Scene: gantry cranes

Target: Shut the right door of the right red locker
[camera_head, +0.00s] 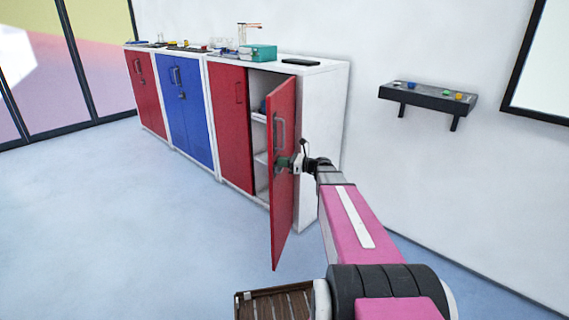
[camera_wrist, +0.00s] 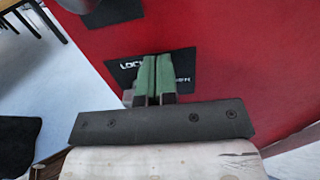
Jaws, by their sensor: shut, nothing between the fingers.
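The right red locker (camera_head: 325,140) is a white cabinet with red doors, at the right end of the row. Its right door (camera_head: 283,205) stands wide open, swung out toward me, with a grey handle (camera_head: 279,132) on its outer face. Shelves show in the gap. Its left door (camera_head: 231,125) is shut. My gripper (camera_head: 284,162) is at the outer face of the open door, a little below the handle. In the wrist view its green fingers (camera_wrist: 155,80) are together and empty, in front of the red door (camera_wrist: 225,45) and its black label (camera_wrist: 122,70). I cannot tell whether they touch it.
A blue locker (camera_head: 188,105) and another red locker (camera_head: 147,92) stand to the left, doors shut. A teal box (camera_head: 258,52) and small items lie on top. A wall shelf (camera_head: 428,97) is at the right. The floor (camera_head: 110,220) at left is clear.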

